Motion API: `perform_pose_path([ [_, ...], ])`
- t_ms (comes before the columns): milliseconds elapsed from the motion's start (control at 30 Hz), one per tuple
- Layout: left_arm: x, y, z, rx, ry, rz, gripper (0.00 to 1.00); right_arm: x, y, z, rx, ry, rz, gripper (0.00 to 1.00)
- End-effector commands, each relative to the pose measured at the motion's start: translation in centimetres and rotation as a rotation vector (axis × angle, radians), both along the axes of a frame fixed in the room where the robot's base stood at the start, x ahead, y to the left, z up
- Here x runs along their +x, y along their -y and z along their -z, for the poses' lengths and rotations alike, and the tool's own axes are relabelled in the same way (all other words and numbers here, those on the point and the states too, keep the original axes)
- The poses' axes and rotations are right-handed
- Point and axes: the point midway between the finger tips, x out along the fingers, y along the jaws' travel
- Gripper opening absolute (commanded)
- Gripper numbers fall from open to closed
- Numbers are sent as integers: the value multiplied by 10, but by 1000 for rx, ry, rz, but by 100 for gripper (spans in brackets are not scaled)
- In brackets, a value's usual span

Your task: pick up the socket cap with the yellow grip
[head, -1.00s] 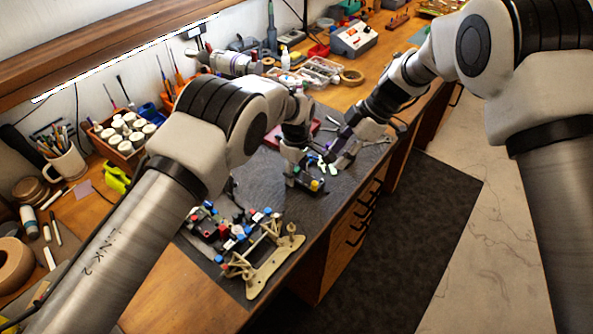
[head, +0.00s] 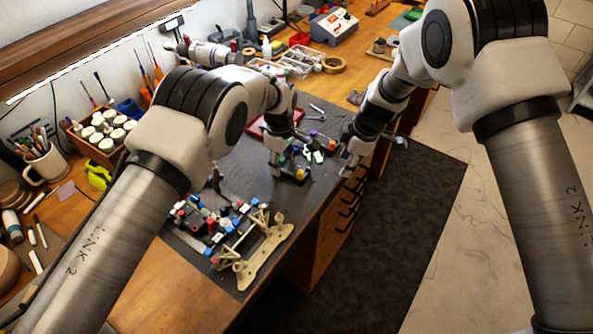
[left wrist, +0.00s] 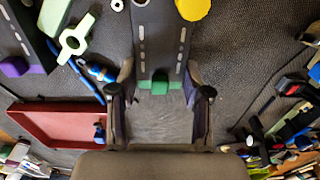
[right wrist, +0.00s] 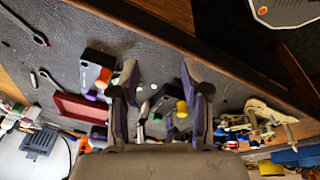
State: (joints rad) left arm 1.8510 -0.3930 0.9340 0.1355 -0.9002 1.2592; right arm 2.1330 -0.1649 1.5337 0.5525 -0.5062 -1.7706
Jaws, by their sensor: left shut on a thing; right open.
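The yellow grip (left wrist: 193,8) shows at the top edge of the left wrist view, beside a dark slotted bar (left wrist: 160,45); its underside is hidden. It is a small yellow spot (head: 300,174) in the head view and also shows between the fingers in the right wrist view (right wrist: 182,108). My left gripper (left wrist: 162,98) is shut on the dark slotted bar, near a green block (left wrist: 160,86) at its end. My right gripper (head: 349,168) is open and empty, to the right of the left one; its fingers (right wrist: 162,92) spread wide in its own view.
The racecar chassis (head: 230,232) lies on the near part of the mat. The bench's front edge runs close to my right gripper.

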Motion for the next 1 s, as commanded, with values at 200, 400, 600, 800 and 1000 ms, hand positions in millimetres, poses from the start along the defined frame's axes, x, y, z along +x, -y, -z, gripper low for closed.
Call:
perform_pose_path([
  [200, -1, 0, 1, 1, -3, 0, 6, -1, 52, 56, -167, 282, 256, 47],
  [400, -1, 0, 1, 1, -3, 0, 6, -11, 46, 64, -9, 569, 388, 47],
  [600, -1, 0, 2, 1, -3, 0, 6, -50, -2, 45, 424, 699, 499, 47],
  [800, -1, 0, 2, 1, -3, 0, 6, -97, -42, 16, 882, 632, 665, 47],
  [1000, -1, 0, 2, 1, -3, 0, 6, -108, -56, 1, 1050, 579, 718, 47],
])
